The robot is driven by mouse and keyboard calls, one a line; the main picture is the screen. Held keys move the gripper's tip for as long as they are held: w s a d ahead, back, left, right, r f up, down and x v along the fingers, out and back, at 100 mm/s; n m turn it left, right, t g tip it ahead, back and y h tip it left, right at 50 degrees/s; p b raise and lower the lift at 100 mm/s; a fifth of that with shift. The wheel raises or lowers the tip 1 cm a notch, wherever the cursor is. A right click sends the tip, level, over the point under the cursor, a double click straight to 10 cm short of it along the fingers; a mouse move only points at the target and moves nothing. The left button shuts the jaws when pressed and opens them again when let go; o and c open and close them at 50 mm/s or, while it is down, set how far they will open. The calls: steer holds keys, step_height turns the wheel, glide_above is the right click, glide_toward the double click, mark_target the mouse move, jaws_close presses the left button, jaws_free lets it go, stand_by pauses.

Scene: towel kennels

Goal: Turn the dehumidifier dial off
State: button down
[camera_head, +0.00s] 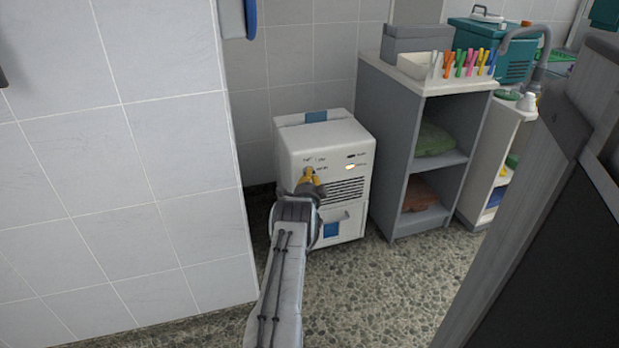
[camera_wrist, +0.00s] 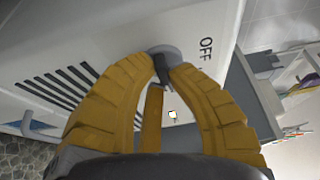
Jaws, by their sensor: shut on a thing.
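The dehumidifier (camera_head: 355,205) is a white box on the floor with a vent grille, a blue label and a lit amber lamp (camera_head: 350,167). Its dial (camera_wrist: 165,56) is a grey disc with a dark grip, next to the printed word OFF in the wrist view. My gripper (camera_wrist: 163,68) has yellow ribbed fingers, shut on the dial grip from both sides. In the head view my gripper (camera_head: 309,177) reaches the upper left of the front panel and covers most of the dial. The exact way the dial points is hard to tell.
A tiled wall (camera_head: 110,160) stands close on the left. A grey shelf unit (camera_head: 384,150) with folded towels and coloured pegs stands right of the dehumidifier. A dark panel (camera_head: 560,230) fills the right foreground. Speckled floor is clear in front.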

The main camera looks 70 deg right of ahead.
steer(key=shift+n+h, duration=0.6)
steer(key=shift+n, duration=0.7)
steer(key=c, duration=1.2)
jaws_free()
steer(key=shift+v, duration=5.9)
steer(key=shift+o, duration=0.2)
steer(key=shift+s+f, duration=0.1)
